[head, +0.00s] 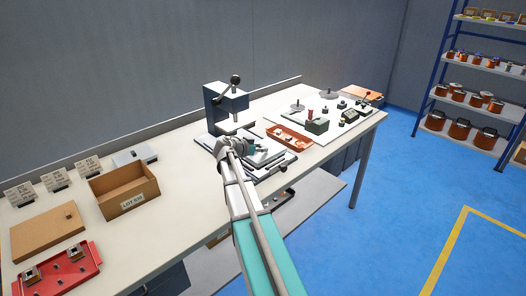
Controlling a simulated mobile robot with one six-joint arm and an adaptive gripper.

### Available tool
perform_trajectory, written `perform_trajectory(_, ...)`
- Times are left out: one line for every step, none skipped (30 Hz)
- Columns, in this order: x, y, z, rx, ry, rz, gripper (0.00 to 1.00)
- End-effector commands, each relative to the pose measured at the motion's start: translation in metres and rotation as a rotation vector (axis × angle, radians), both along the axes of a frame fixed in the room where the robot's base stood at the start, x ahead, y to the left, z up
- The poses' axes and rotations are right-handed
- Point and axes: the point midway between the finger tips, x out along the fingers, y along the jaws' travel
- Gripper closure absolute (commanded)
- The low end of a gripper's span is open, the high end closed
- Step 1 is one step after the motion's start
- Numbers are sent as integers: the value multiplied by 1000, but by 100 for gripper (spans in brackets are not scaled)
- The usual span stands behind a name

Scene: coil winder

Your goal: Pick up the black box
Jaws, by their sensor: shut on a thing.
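My gripper (262,148) is in front of the dark bench press (226,104), low over the press's flat base plates. It is shut on a small dark thing at its fingertips. That thing is mostly hidden by the fingers and too small to make out clearly, so I cannot confirm from the picture that it is the black box. I cannot tell whether it touches the plates below.
The workbench (180,213) holds an open cardboard box (124,190), a brown board (45,235) and a red tray (62,270) at left. A red bin (289,137) and a fixture board (345,125) with a dark green block (317,126) lie right. Shelves (470,75) stand far right.

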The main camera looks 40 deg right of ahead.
Motion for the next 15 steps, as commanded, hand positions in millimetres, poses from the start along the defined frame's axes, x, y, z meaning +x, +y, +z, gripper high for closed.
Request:
perform_trajectory(0,0,1,0,0,0,100)
perform_trajectory(0,0,2,0,0,0,100)
perform_trajectory(0,0,3,0,0,0,100)
perform_trajectory(0,0,3,0,0,0,100)
perform_trajectory(0,0,4,0,0,0,100)
perform_trajectory(0,0,6,0,0,0,100)
perform_trajectory(0,0,8,0,0,0,100)
perform_trajectory(0,0,9,0,0,0,100)
perform_trajectory(0,0,11,0,0,0,100)
perform_trajectory(0,0,13,0,0,0,100)
perform_trajectory(0,0,16,0,0,0,100)
perform_trajectory(0,0,19,0,0,0,100)
perform_trajectory(0,0,21,0,0,0,100)
perform_trajectory(0,0,24,0,0,0,100)
perform_trajectory(0,0,28,0,0,0,100)
